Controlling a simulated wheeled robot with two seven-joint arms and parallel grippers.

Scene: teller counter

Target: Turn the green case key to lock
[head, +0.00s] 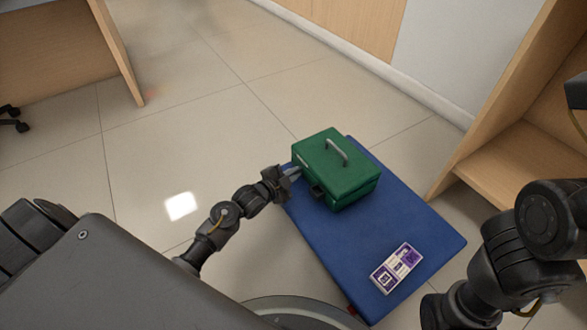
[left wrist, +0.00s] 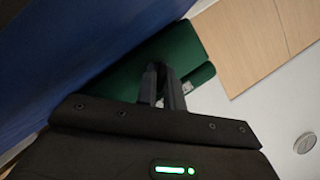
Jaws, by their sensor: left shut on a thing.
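The green case (head: 340,160) is closed, with a grey handle on its lid, and stands at the far end of the blue mat. A dark block (head: 317,191) sits on its near side. My left gripper (head: 294,172) is at the case's left side, its fingers shut on the small key there. The key itself is hidden by the fingers. In the left wrist view the fingers (left wrist: 163,88) reach up to the green case (left wrist: 180,48), and a small pale patch shows beside them. My right arm is at the lower right; its gripper is out of view.
The blue mat (head: 365,235) is mostly bare in the middle. A purple and white printed box (head: 397,268) lies near its front right edge. A wooden shelf unit (head: 500,165) stands at the right. A wooden desk (head: 65,55) is at the upper left. Tiled floor between is open.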

